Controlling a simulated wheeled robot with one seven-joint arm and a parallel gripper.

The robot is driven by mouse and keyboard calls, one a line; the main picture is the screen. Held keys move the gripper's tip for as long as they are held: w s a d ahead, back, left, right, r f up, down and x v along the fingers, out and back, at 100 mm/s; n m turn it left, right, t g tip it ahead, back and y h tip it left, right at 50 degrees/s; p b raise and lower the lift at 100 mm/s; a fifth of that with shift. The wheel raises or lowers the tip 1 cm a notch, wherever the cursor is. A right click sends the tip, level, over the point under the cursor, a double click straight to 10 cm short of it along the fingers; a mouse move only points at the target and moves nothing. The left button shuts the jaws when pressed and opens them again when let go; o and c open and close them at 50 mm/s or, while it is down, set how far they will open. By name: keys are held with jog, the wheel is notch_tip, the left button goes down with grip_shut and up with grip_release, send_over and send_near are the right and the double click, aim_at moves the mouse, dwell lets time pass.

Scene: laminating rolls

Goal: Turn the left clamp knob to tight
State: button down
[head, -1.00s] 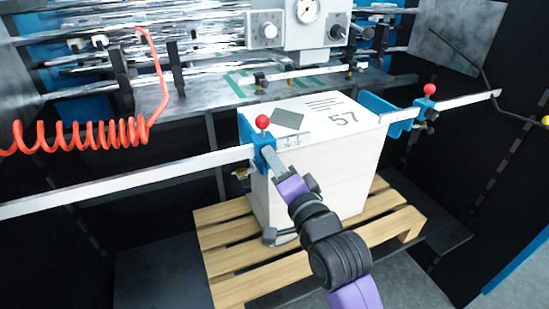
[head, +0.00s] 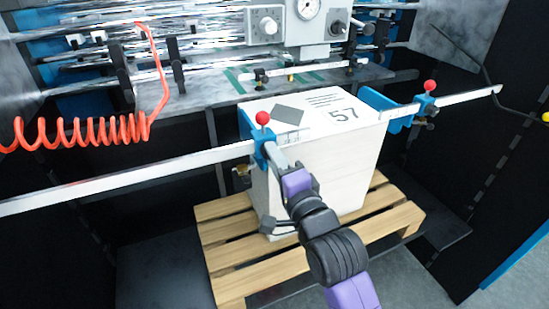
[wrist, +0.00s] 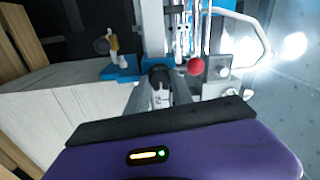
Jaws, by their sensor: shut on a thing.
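The left clamp (head: 262,150) is a blue block on the long metal bar, with a red ball (head: 262,118) on top. The red ball also shows in the wrist view (wrist: 195,66). My gripper (head: 270,153) is at the near face of this clamp. In the wrist view my gripper (wrist: 159,92) has its two grey fingers around a dark round knob (wrist: 159,75) and is shut on it. The fingers hide much of the knob, and I see no mark that tells how tight it is.
A white stack (head: 318,165) marked 57 stands on a wooden pallet (head: 230,282) beneath the clamps. The right clamp (head: 423,103), with its own red ball, holds the bar farther right. A coiled red hose (head: 90,135) hangs at the left.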

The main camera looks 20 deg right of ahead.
jog(key=c, duration=1.1)
grip_release()
jog(key=s+b, duration=0.1)
jog(key=s, duration=0.6)
jog(key=shift+s+f+b, duration=0.25)
jog(key=shift+s+b, duration=0.1)
jog(key=shift+s, duration=0.05)
